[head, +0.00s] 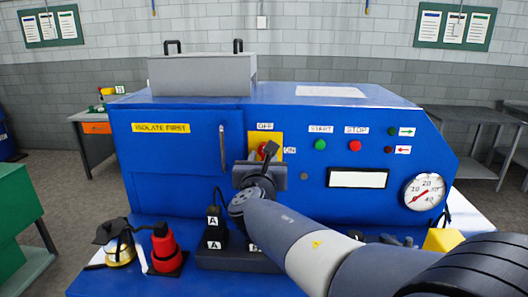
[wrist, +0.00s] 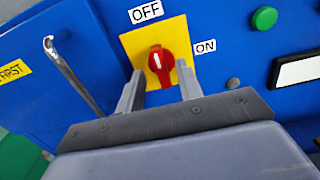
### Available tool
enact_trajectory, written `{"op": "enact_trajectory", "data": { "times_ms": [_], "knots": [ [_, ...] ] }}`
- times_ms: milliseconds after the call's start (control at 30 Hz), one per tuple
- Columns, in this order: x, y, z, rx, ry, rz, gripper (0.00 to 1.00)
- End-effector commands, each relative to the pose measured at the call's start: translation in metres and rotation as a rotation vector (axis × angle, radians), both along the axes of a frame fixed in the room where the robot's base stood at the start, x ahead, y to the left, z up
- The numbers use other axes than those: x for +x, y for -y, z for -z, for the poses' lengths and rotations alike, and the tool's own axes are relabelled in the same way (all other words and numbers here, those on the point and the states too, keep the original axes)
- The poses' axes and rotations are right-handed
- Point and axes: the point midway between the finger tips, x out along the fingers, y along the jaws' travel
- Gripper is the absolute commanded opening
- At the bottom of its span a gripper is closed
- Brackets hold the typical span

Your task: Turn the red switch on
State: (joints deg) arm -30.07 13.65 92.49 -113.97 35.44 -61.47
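The red switch (wrist: 161,61) is a round knob on a yellow plate (wrist: 140,46) on the blue machine's front. In the wrist view its white mark points up toward the OFF label (wrist: 146,11). The ON label (wrist: 205,47) is to its right. My gripper (wrist: 158,84) is open in front of the switch, one finger at the lower left of the knob and one at the lower right. The fingers look apart from the knob. In the head view my gripper (head: 264,160) covers part of the red switch (head: 267,148).
A green button (head: 320,144) and a red button (head: 355,145) are right of the switch. A metal handle (head: 222,143) is to its left. A gauge (head: 425,191) is at the far right. A red bottle (head: 166,244) and black items labelled A (head: 214,233) stand on the blue ledge below.

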Motion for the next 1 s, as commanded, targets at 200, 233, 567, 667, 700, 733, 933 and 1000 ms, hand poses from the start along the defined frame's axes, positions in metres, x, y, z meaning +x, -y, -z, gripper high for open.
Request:
{"op": "enact_trajectory", "data": {
  "times_ms": [200, 233, 567, 667, 700, 733, 933, 1000],
  "knots": [
    [0.023, 0.001, 0.000, 0.000, -0.001, 0.001, 0.35],
    [0.024, 0.001, 0.000, 0.001, -0.001, 0.001, 0.35],
    [0.027, 0.001, 0.000, 0.002, 0.000, 0.000, 0.35],
    [0.027, 0.001, 0.000, 0.002, 0.000, 0.000, 0.27],
    [0.027, 0.001, 0.000, 0.002, 0.000, 0.000, 0.24],
    [0.027, 0.001, 0.000, 0.002, 0.000, 0.001, 0.21],
    [0.027, 0.001, 0.000, 0.002, 0.000, 0.001, 0.05],
    [0.027, 0.001, 0.000, 0.002, 0.000, 0.001, 0.00]
  ]
}}
